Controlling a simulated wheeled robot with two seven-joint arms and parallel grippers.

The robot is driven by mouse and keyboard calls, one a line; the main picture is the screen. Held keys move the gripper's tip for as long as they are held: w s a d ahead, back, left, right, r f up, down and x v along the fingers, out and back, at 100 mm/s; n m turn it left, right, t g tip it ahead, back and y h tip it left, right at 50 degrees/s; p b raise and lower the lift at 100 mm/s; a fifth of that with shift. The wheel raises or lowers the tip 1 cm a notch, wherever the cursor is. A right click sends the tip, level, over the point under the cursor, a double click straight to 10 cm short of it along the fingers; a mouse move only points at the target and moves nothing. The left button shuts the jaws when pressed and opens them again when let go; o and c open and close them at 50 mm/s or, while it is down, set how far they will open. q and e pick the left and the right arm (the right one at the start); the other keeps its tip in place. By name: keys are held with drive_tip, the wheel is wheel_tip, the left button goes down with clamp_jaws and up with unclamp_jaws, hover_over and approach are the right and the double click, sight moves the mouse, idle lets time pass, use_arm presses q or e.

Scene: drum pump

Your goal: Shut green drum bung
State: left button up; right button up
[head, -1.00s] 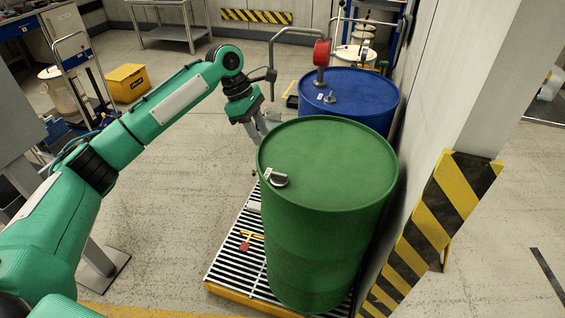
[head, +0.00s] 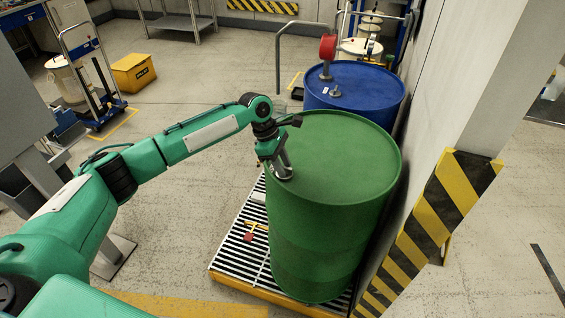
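The green drum (head: 335,160) stands upright on a slatted pallet with a yellow edge. My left gripper (head: 284,172) points down at the left part of the drum's lid, where the grey bung showed earlier. The fingers cover that spot, so the bung is largely hidden. I cannot tell whether the fingers are around the bung or only above it, nor whether they are closed. My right gripper is not in view.
A blue drum (head: 366,91) with a red-headed pump (head: 327,48) stands behind the green one. A striped pillar (head: 440,205) and wall are close on the right. The slatted pallet (head: 236,250) carries a red-and-yellow item (head: 249,236).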

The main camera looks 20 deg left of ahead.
use_arm(q)
clamp_jaws()
